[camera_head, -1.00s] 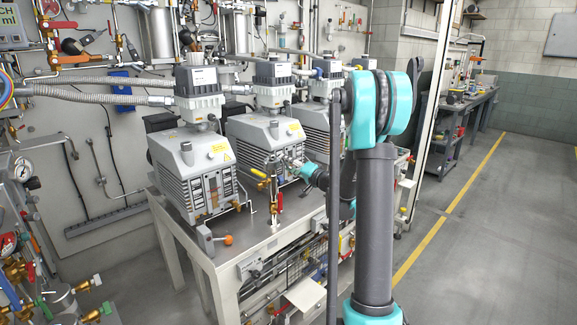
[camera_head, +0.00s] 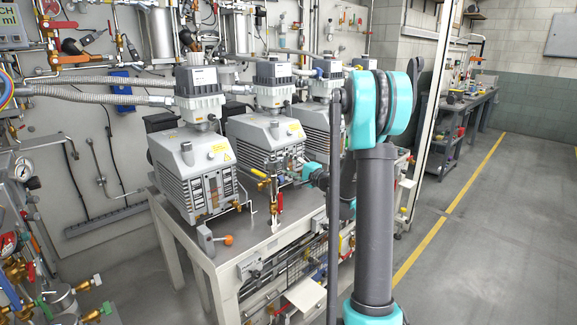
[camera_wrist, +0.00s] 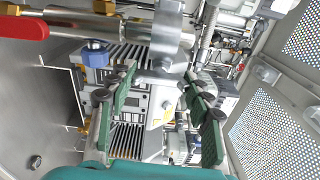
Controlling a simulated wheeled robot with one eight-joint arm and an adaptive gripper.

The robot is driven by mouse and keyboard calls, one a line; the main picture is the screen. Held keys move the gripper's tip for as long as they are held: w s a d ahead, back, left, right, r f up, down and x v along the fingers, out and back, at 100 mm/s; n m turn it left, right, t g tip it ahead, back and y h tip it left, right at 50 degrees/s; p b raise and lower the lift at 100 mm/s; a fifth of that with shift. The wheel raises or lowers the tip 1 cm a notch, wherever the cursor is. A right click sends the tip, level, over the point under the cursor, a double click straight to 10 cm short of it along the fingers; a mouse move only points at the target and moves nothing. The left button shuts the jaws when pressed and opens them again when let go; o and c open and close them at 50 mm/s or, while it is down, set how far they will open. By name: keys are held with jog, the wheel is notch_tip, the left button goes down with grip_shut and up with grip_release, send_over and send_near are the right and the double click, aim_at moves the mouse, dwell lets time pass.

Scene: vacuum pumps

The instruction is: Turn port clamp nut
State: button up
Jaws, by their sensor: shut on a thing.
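In the wrist view my gripper (camera_wrist: 160,80) has its two green-padded fingers on either side of a grey metal part (camera_wrist: 160,76), which I take to be the port clamp nut. The fingertips are closed in on it. A flat silver piece (camera_wrist: 167,30) rises from it toward the top of the picture. In the head view my gripper (camera_head: 293,168) is at the front of the middle vacuum pump (camera_head: 262,133). There the nut is too small to make out, and my arm covers part of the area.
A perforated panel (camera_wrist: 290,70) stands on the right. In the head view another pump (camera_head: 190,165) stands to the left on the bench (camera_head: 240,262).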

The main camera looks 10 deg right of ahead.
dwell(0.3)
jog(key=o, duration=1.2)
jog(key=shift+c, duration=0.2)
jog(key=shift+s+d, duration=0.1)
jog(key=shift+d, duration=0.05)
jog(key=v, duration=1.1)
jog(key=shift+s+d, duration=0.2)
jog(key=shift+s, duration=0.15)
